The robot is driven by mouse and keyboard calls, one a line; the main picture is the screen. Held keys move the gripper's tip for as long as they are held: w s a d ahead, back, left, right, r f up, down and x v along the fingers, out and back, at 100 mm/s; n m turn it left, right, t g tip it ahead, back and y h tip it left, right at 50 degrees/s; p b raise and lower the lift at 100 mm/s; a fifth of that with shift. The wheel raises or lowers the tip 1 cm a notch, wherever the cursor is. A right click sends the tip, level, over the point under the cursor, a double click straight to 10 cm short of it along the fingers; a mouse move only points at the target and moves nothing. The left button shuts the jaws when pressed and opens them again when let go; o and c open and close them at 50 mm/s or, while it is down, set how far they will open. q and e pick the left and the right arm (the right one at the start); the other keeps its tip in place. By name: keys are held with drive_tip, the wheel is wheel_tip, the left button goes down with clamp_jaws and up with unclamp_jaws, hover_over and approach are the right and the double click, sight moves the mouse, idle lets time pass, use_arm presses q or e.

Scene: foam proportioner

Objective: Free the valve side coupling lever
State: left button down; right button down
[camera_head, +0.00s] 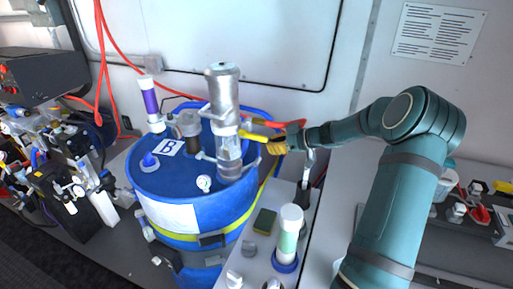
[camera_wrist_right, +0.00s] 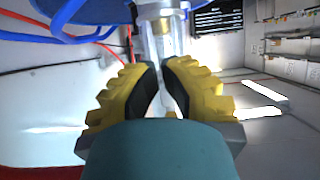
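A blue drum (camera_head: 180,184) marked B carries a tall silver and clear cylinder assembly (camera_head: 224,110), its clear lower body upright above the lid. My right gripper (camera_head: 262,138) has yellow fingers and is close to the right side of this assembly. In the right wrist view, the gripper (camera_wrist_right: 161,75) has its two fingers close together, with a narrow pale gap between the dark pads. The clear cylinder (camera_wrist_right: 158,35) stands just beyond the fingertips. I cannot tell whether the fingers hold or touch anything. The coupling lever is not clearly distinguishable. My left gripper is out of view.
A white bottle with a green band (camera_head: 288,232) stands on the front bench, near a green and yellow sponge (camera_head: 265,221). A white bottle with a purple band (camera_head: 150,101) is at the drum's back left. Red hoses (camera_head: 101,60) hang at the wall. Equipment crowds the far left.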

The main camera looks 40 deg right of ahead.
drive_tip(key=p, duration=0.2)
hover_over(251, 165)
drive_tip(key=w, duration=0.2)
drive_tip(key=f, duration=0.3)
drive_tip(key=shift+s+d+f, duration=0.2)
drive_tip(key=shift+d+f, duration=0.05)
drive_tip(key=shift+d, duration=0.15)
drive_tip(key=shift+s+d+f, duration=0.2)
drive_tip(key=shift+s+f, duration=0.1)
drive_tip(key=shift+f, duration=0.3)
drive_tip(key=shift+s+d+f, duration=0.15)
drive_tip(key=shift+s+f, duration=0.1)
drive_tip(key=shift+f, duration=0.35)
drive_tip(key=shift+s+d+f+p, duration=0.2)
drive_tip(key=shift+s+f+p, duration=0.1)
drive_tip(key=shift+s+f, duration=0.05)
drive_tip(key=shift+f, duration=0.1)
